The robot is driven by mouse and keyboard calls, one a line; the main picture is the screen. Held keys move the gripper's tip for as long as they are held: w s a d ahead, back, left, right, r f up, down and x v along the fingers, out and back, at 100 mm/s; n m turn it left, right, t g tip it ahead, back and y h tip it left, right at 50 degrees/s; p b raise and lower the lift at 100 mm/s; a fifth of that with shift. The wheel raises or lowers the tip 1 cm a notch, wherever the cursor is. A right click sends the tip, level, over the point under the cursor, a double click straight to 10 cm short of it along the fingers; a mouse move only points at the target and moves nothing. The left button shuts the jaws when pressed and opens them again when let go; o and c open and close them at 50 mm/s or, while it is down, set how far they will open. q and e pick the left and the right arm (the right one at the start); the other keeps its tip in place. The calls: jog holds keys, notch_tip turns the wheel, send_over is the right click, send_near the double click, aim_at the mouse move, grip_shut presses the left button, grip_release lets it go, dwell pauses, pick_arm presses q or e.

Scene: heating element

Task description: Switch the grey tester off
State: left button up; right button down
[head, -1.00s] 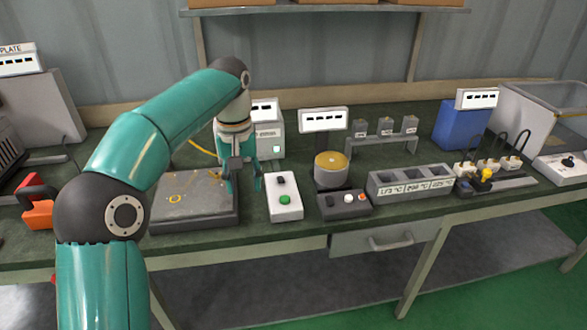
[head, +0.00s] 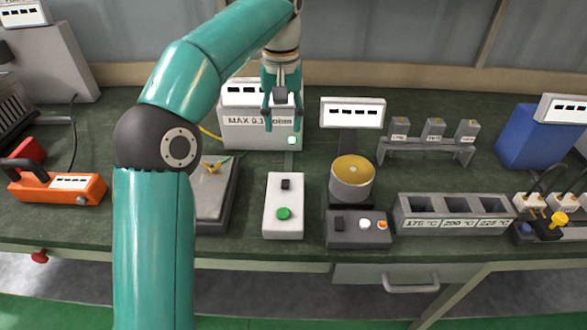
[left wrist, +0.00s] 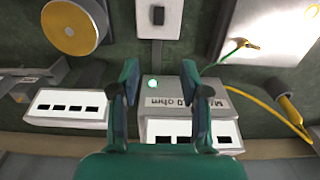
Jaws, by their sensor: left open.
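The grey tester (head: 262,137) stands at the back of the bench, marked "MAX 0.1 ohm", with a white display on top. Its button (head: 292,141) at the lower right of its front glows pale green; it also shows lit green in the left wrist view (left wrist: 153,84). My left gripper (head: 282,124) is open and empty, pointing down in front of the tester and covering part of its display and front. In the left wrist view the fingertips (left wrist: 160,72) lie on either side of the button's column, with the tester beyond them. Contact cannot be told.
A white switch box (head: 284,205) with a black rocker and a green button stands in front. A round heater with a golden top (head: 352,178) is to the right. A yellow lead (left wrist: 278,107) runs beside the tester.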

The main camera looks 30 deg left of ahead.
aim_at(286, 180)
pick_arm(q)
notch_tip(286, 180, down, 14)
jog(key=b, duration=0.4)
jog(key=shift+d+f, duration=0.15)
jog(key=shift+f, duration=0.8)
